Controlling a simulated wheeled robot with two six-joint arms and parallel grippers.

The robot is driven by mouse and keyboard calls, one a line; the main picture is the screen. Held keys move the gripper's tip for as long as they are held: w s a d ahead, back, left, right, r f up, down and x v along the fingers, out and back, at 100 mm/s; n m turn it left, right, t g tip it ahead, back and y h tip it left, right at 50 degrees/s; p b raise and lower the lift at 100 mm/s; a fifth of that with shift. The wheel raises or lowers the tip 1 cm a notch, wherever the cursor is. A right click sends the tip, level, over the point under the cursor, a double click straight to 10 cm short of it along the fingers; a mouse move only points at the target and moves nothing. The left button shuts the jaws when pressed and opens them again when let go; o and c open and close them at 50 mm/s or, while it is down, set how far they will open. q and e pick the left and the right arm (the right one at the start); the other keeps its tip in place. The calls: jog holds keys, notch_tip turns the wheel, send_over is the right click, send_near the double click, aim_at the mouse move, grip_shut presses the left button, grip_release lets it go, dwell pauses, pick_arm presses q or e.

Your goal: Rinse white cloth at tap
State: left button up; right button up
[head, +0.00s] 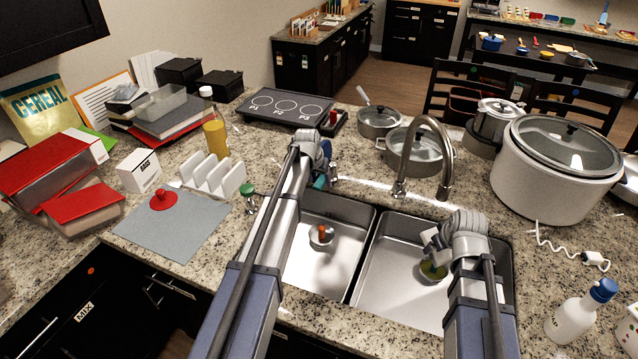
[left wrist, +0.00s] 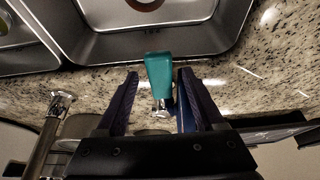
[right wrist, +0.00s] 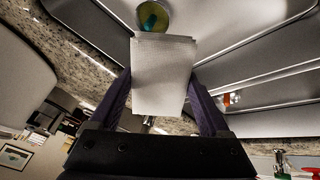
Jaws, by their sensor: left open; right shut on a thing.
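The white cloth (right wrist: 165,75) hangs flat between the fingers of my right gripper (right wrist: 160,72), which is shut on it. In the head view my right gripper (head: 440,238) is over the right sink basin (head: 385,265), below and near the curved grey tap (head: 407,155). No water shows from the spout. The teal tap handle (left wrist: 159,75) stands between the open fingers of my left gripper (left wrist: 157,78), with a gap on each side. In the head view the handle (head: 320,182) is partly hidden by my left arm.
A yellow-green round thing (head: 433,270) lies in the right basin; a red-topped piece (head: 321,235) sits in the left basin. Pots (head: 415,150) and a large white cooker (head: 550,175) stand behind and right. A white rack (head: 213,178) and bottle (head: 214,130) stand left.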

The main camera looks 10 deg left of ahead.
pick_arm(q)
grip_shut()
dwell(0.5)
jog(key=shift+r, duration=0.1)
dwell(0.8)
